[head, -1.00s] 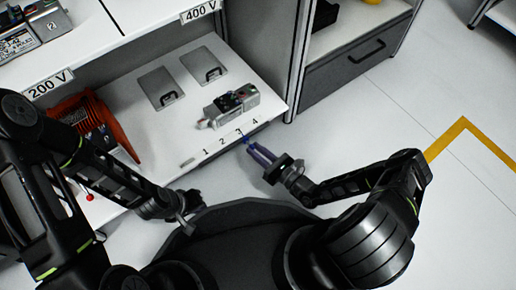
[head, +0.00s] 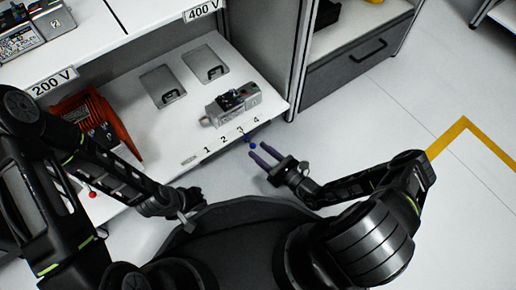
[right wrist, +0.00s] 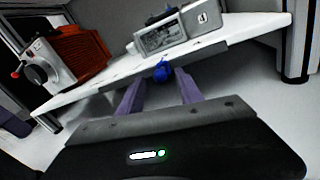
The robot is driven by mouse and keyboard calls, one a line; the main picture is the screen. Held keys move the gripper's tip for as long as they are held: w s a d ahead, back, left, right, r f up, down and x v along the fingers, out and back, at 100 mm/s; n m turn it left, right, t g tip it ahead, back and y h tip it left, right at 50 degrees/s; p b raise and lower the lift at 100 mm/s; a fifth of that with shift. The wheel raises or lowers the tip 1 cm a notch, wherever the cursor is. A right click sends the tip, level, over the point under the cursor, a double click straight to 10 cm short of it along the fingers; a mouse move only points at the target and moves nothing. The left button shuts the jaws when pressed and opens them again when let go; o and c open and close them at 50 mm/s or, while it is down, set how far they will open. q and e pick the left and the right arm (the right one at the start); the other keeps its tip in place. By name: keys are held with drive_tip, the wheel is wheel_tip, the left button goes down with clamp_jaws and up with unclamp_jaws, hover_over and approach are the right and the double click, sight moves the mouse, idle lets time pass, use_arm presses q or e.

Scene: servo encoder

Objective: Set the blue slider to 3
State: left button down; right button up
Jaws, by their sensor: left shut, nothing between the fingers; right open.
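The blue slider (head: 252,145) is a small blue knob at the front edge of the lower white shelf, by the printed 3 of a 1-to-4 scale. In the right wrist view, the slider (right wrist: 161,71) shows just beyond and between my right fingertips. My right gripper (head: 257,150) is open, with its purple fingers on either side of the knob's line. I see no clear contact; the right gripper (right wrist: 158,84) shows a gap between its fingers.
A grey device (head: 231,104) stands on the shelf (head: 140,125) behind the scale. Two grey plates with handles lie further back. An orange-red unit (head: 85,118) stands at the left. A drawer cabinet (head: 345,70) is at the right; the floor beside my right arm is clear.

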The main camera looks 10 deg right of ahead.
drive_tip(key=p+v, duration=0.1)
drive_tip(key=v, duration=0.5)
drive_tip(key=shift+s, duration=0.1)
idle(0.3)
